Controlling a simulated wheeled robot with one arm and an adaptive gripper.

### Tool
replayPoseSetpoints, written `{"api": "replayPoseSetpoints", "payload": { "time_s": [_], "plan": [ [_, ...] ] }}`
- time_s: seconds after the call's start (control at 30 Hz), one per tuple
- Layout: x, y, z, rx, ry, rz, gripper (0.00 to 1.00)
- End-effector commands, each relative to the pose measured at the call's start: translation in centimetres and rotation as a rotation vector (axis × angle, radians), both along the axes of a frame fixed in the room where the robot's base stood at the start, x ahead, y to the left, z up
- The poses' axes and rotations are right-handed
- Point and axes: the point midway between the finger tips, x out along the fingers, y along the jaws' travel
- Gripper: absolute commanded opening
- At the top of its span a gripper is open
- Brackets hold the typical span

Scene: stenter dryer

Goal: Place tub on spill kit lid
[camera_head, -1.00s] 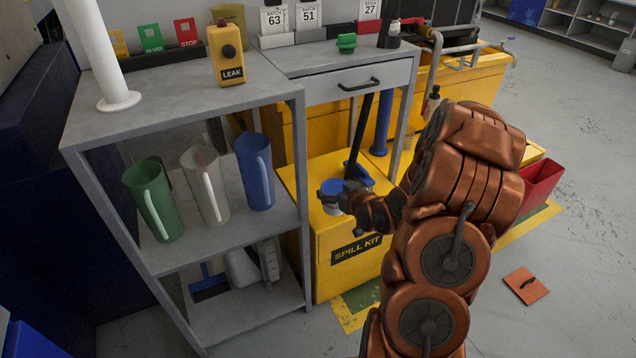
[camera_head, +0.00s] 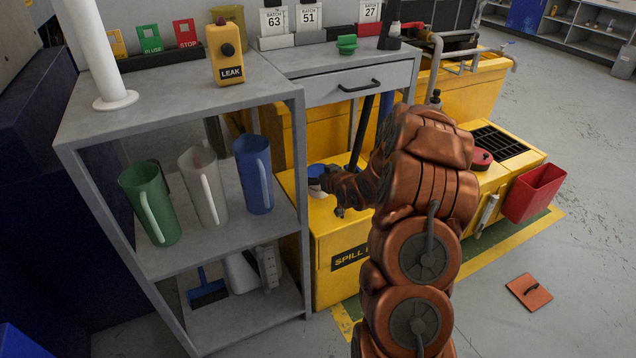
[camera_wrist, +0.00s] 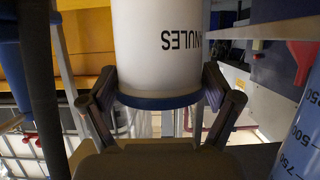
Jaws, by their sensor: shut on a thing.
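The tub is white with a blue lid (camera_head: 318,171); its body (camera_wrist: 155,45) fills the upper middle of the wrist view, upside down in that picture, with part of the word "GRANULES" showing. My gripper (camera_wrist: 160,98) is shut on the tub near its blue lid, one finger on each side. In the head view my gripper (camera_head: 334,185) is at the spill kit, a yellow box (camera_head: 335,240) beside the grey shelf. The tub is over the left part of the flat yellow spill kit lid (camera_head: 325,215). I cannot tell whether its base touches the lid.
The grey shelf (camera_head: 190,100) with green (camera_head: 150,205), clear and blue jugs (camera_head: 253,175) stands close on the left. A drawer bench (camera_head: 345,85) is behind. A black handle (camera_head: 362,130) rises behind the tub. A red bin (camera_head: 535,193) is at right.

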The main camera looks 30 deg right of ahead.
Motion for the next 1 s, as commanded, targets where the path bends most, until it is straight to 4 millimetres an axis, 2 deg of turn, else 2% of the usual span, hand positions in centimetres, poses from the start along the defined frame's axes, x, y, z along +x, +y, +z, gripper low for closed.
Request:
{"api": "replayPoseSetpoints", "payload": {
  "time_s": [0.23, 0.5, 0.9, 0.93, 1.0],
  "plan": [
    [1.0, -0.1, -0.5, 0.000, 0.001, 0.000, 0.40],
    [1.0, -0.1, -3.4, 0.000, -0.002, -0.001, 0.40],
    [1.0, -0.1, -3.8, 0.000, -0.001, -0.001, 0.40],
    [1.0, -0.1, -3.8, 0.000, -0.001, -0.001, 0.92],
    [1.0, -0.1, -3.8, 0.000, -0.001, -0.001, 0.99]
  ]
}}
